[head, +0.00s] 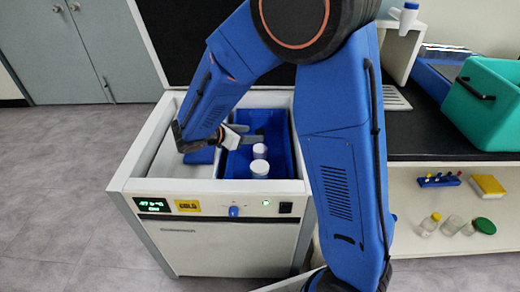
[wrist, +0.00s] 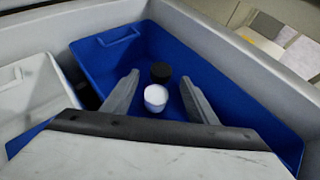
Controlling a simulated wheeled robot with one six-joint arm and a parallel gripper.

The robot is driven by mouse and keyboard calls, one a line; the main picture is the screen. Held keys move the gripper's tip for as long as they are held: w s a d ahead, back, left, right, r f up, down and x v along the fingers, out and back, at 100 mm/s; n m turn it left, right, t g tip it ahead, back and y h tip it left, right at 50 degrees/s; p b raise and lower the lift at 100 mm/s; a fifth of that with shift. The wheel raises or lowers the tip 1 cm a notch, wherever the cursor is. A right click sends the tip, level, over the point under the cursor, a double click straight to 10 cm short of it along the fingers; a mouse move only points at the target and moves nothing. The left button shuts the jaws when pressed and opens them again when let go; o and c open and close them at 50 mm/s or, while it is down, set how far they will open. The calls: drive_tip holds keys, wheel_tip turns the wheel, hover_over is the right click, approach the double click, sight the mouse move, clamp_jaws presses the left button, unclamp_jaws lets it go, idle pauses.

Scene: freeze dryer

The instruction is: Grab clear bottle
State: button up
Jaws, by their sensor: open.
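My gripper (head: 252,134) reaches down into the blue bin (head: 283,130), fingers apart with nothing between them that I can confirm. In the wrist view my gripper (wrist: 159,82) has its two fingers spread around the line of sight to a small white-topped bottle (wrist: 155,97) and a black round cap (wrist: 160,72) behind it. In the head view two white-topped bottles (head: 260,168) stand in the bin in front of the fingers. Their bodies are mostly hidden, so I cannot tell which is clear. A clear bottle with a yellow cap (head: 430,222) stands on the shelf at lower right.
The bin sits inside the white freeze dryer (head: 120,184), whose walls rise around my gripper. A white bin (wrist: 30,95) is to its left. A clear jar (head: 453,226) and a green-lidded jar (head: 484,226) are on the shelf. A green crate (head: 485,105) stands on the black bench.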

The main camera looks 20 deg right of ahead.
sight(258, 133)
drive_tip(key=shift+x, duration=2.85)
drive_tip(key=shift+d+r, duration=0.15)
drive_tip(key=shift+r, duration=0.1)
clamp_jaws()
